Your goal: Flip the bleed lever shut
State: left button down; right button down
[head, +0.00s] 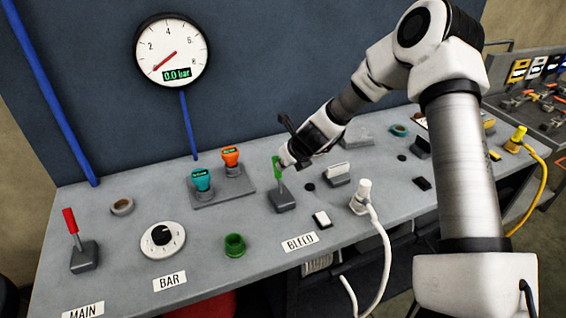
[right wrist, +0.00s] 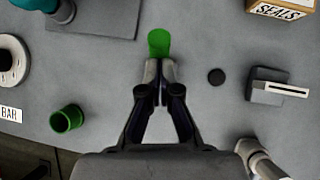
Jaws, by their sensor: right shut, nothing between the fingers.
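The bleed lever (head: 276,169) has a green handle on a grey block, behind the BLEED label (head: 300,242). Its handle stands close to upright in the head view. In the right wrist view the green handle (right wrist: 159,42) lies just beyond the fingertips, and the lever's base is hidden by my gripper. My right gripper (head: 286,157) is shut and empty, with its tips right at the upper handle. The right wrist view also shows its closed fingers (right wrist: 160,72). I cannot tell whether they touch the handle. My left gripper is not in view.
A gauge (head: 173,50) on the wall reads 0.0 bar. The red MAIN lever (head: 70,221), BAR dial (head: 162,238) and green cup (head: 235,245) are to the left. A white plug with a cable (head: 363,196) and a white card holder (head: 338,173) stand to the right.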

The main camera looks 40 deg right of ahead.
jog(key=shift+w+d+f, duration=0.1)
jog(key=shift+w, duration=0.35)
jog(key=shift+w+d+f, duration=0.1)
jog(key=shift+w, duration=0.35)
jog(key=shift+r, duration=0.15)
jog(key=shift+w+d, duration=0.1)
jog(key=shift+r, duration=0.15)
